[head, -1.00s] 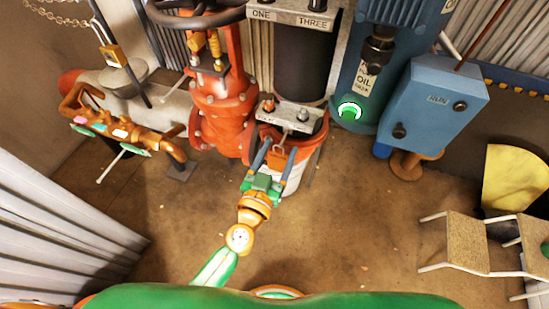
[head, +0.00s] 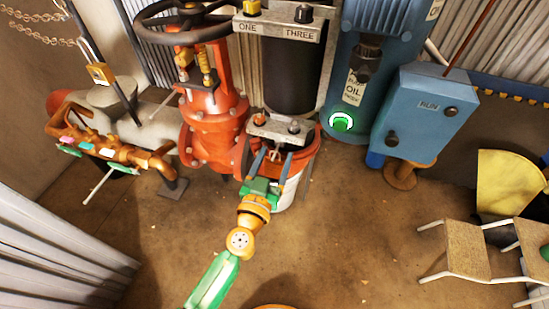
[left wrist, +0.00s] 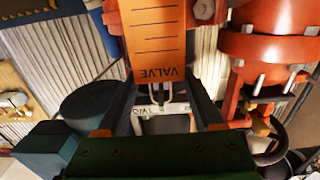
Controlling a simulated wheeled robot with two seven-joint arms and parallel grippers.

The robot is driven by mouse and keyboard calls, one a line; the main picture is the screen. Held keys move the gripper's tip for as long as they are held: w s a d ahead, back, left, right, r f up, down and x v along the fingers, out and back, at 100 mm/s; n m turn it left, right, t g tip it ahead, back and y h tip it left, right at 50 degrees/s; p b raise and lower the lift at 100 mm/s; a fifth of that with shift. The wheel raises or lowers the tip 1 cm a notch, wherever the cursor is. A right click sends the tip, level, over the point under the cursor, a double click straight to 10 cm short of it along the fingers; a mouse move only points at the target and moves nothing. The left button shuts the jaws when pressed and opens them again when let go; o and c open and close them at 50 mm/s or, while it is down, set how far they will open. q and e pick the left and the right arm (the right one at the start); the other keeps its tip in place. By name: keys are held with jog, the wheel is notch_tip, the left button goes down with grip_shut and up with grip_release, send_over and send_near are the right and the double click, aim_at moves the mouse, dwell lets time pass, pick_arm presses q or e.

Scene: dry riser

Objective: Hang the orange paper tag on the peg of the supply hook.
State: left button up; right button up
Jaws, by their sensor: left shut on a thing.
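My left gripper (head: 272,158) reaches in over the top of a red-rimmed white cylinder and is shut on the orange paper tag (head: 275,156). In the left wrist view, the tag (left wrist: 157,45) shows "VALVE" upside down and dark lines. A pale metal loop (left wrist: 158,93) lies at its end, between the dark fingers (left wrist: 160,100). A lettered pale plate (left wrist: 172,110) is partly hidden behind the loop and fingers. I cannot tell for sure which fitting is the supply hook or where its peg is. My right gripper is not in view.
A red valve body (head: 213,125) stands close left of the gripper. A dark column with a "ONE THREE" plate (head: 278,29) rises behind it. The middle floor is clear.

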pick_arm(q)
jog(key=o, duration=1.3)
